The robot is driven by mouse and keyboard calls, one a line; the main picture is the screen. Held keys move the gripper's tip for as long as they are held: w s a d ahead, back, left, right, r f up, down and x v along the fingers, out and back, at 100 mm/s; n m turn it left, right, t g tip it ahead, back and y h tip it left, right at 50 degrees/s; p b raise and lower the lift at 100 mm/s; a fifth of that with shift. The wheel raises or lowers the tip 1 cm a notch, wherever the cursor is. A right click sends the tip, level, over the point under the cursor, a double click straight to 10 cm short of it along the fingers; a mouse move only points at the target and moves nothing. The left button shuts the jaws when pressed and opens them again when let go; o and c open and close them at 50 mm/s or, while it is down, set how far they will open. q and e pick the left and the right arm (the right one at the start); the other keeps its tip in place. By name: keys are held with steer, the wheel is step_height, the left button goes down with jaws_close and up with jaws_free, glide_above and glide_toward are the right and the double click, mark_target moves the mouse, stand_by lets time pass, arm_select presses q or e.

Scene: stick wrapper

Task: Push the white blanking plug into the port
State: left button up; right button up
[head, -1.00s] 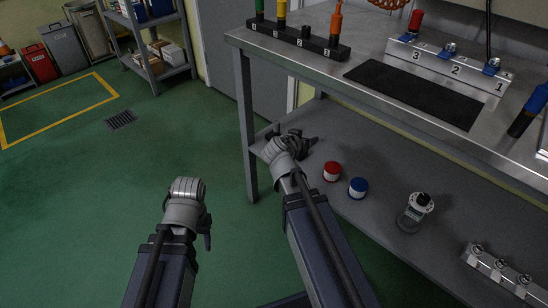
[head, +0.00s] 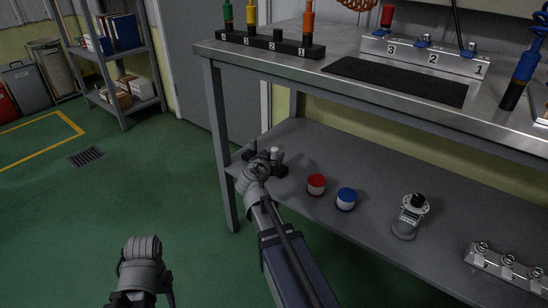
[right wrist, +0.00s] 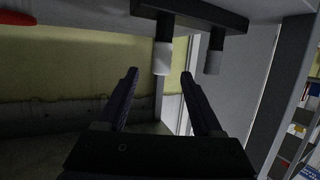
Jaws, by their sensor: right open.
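The white blanking plug (right wrist: 163,58) stands in a dark rack (right wrist: 228,18) on the lower shelf; the right wrist view shows it upside down. A grey peg (right wrist: 212,57) is beside it. In the head view the plug's white top (head: 274,151) shows just beyond my right gripper (head: 265,159). That gripper is open; in the wrist view its two fingertips (right wrist: 160,73) lie either side of the plug, with visible gaps. My left gripper (head: 140,268) is low at the left, seen from behind, its fingers hidden. A metal block with several ports (head: 508,268) lies at the shelf's right; I cannot tell which port is meant.
The bench top (head: 330,35) overhangs the shelf. A bench leg (head: 219,150) stands left of the right gripper.

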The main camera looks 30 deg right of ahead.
mark_target(274, 152)
steer(key=shift+b+x, duration=0.7)
steer(key=shift+x, duration=1.95)
steer(key=shift+a, duration=0.1)
jaws_close()
